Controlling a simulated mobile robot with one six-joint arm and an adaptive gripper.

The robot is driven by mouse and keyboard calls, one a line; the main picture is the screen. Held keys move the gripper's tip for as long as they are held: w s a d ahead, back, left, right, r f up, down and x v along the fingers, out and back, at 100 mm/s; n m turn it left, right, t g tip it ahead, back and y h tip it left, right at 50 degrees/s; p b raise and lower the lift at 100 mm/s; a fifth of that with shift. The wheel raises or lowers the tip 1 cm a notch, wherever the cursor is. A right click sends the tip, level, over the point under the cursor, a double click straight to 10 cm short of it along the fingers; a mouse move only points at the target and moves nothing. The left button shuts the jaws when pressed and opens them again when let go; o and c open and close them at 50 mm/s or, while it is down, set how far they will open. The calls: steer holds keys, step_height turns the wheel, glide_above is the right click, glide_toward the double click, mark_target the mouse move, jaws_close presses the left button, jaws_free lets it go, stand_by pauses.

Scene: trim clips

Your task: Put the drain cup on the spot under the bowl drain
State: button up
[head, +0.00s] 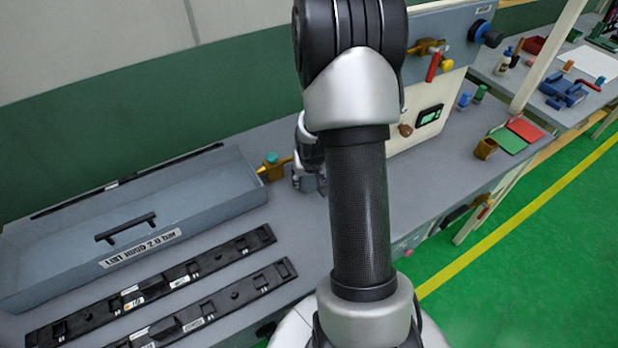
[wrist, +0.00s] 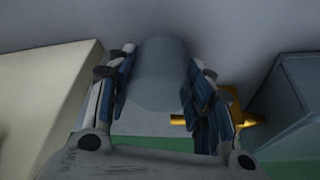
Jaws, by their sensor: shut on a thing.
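The drain cup (wrist: 160,80) is a plain grey cylinder. In the wrist view it sits between the two fingers of my gripper (wrist: 159,60), which is shut on it. In the head view my gripper (head: 307,176) is low over the grey bench, partly behind my arm, with a small grey part of the cup (head: 306,186) showing. I cannot tell whether the cup touches the bench. A brass tap (head: 273,169) with a teal knob is just left of my gripper, and it also shows in the wrist view (wrist: 190,120). I cannot make out a marked spot.
A long grey tray (head: 180,222) labelled as a lift hood stands on the bench (head: 290,225) at the left. Two black trim strips (head: 150,285) lie before it. A cream panel (head: 410,140) stands right of my gripper. A small brown cup (head: 485,149) is farther right.

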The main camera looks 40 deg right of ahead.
steer(key=shift+f, duration=0.1)
steer(key=shift+f, duration=0.15)
steer(key=o, duration=1)
steer(key=shift+r, duration=0.2)
